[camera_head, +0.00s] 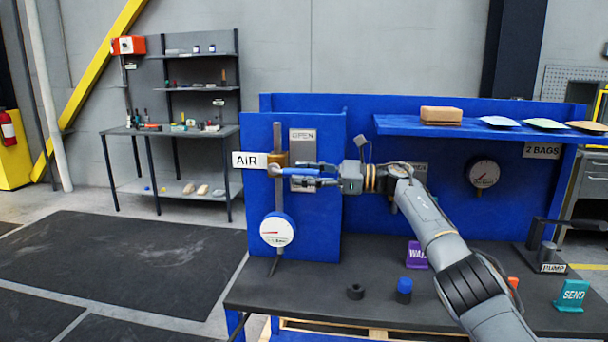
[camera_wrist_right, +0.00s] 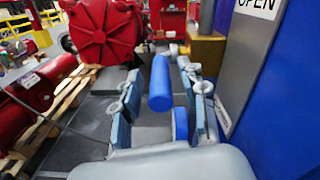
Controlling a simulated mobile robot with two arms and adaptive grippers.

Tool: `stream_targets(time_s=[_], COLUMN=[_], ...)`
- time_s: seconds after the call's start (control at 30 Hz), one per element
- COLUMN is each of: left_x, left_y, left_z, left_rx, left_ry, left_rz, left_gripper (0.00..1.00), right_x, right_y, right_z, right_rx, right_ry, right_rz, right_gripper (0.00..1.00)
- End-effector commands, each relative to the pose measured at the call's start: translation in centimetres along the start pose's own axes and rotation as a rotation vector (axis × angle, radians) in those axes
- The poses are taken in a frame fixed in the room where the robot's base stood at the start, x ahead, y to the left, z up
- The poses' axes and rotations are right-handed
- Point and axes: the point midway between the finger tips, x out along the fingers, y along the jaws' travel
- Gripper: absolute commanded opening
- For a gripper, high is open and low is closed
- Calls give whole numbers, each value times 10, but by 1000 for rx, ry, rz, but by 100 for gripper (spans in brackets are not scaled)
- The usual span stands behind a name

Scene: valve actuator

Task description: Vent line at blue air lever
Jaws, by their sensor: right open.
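The blue air lever (camera_head: 301,171) sticks out sideways from a brass valve (camera_head: 277,159) on an upright pipe, beside the AIR sign (camera_head: 249,160). My right gripper (camera_head: 302,178) reaches in from the right at the lever. In the wrist view the blue lever handle (camera_wrist_right: 160,83) lies between the two spread fingers of the right gripper (camera_wrist_right: 160,100), with gaps visible. The fingers look open, and I cannot tell whether either touches the handle. A round white gauge (camera_head: 277,230) sits lower on the pipe. My left gripper is not in view.
A grey plate marked OPEN (camera_head: 302,135) stands on the blue panel (camera_head: 331,222) close behind the lever. The dark bench top (camera_head: 310,290) holds a black ring (camera_head: 355,291), a blue-capped cylinder (camera_head: 404,290) and a purple WAIT sign (camera_head: 417,254).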

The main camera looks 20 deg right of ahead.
Motion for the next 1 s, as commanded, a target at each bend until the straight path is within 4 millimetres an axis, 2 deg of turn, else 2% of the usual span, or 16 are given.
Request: stream_targets(time_s=[0.5,0.7,1.0], left_x=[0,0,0], left_y=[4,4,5], left_z=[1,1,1], left_rx=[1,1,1], left_ry=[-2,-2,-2], left_rz=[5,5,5], left_gripper=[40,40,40], right_x=[-96,-114,-116], right_y=[0,0,0], right_z=[-1,0,0], right_rx=[1,0,0], right_ry=[1,-1,-1], right_rz=[-1,1,1], right_gripper=[43,43,43])
